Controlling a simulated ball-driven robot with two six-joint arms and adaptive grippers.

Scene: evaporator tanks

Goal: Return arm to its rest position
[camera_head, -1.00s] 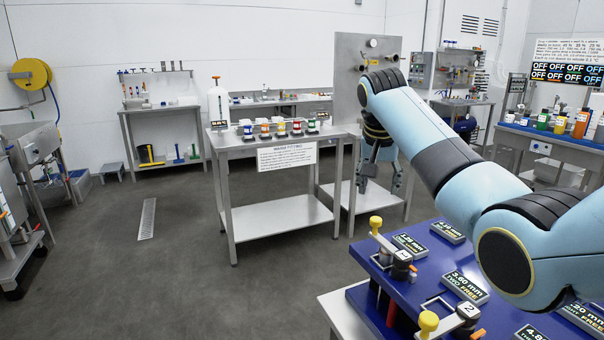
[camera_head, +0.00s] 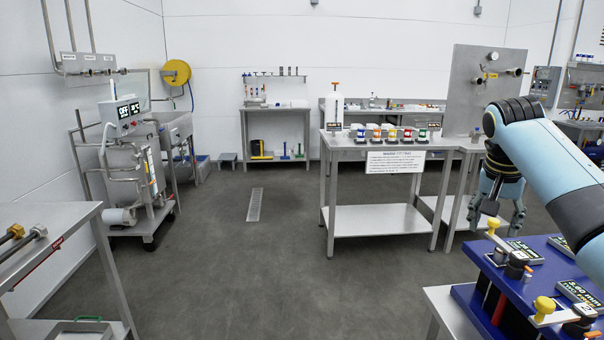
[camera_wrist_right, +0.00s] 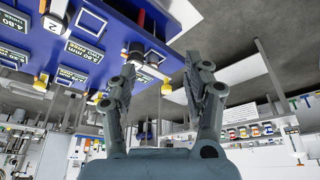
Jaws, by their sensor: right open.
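My right arm (camera_head: 560,165) is light blue with black joints and reaches in from the right edge of the head view. My right gripper (camera_head: 496,222) hangs down at its end, open and empty, just behind the far edge of the blue-topped bench (camera_head: 470,297). My left gripper is not in view.
A steel table (camera_head: 375,152) with coloured jars and a sign stands ahead. A wheeled machine (camera_head: 135,165) stands at the left, and a steel bench (camera_head: 70,225) is at the near left. A floor drain (camera_head: 254,204) lies in the open grey floor between.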

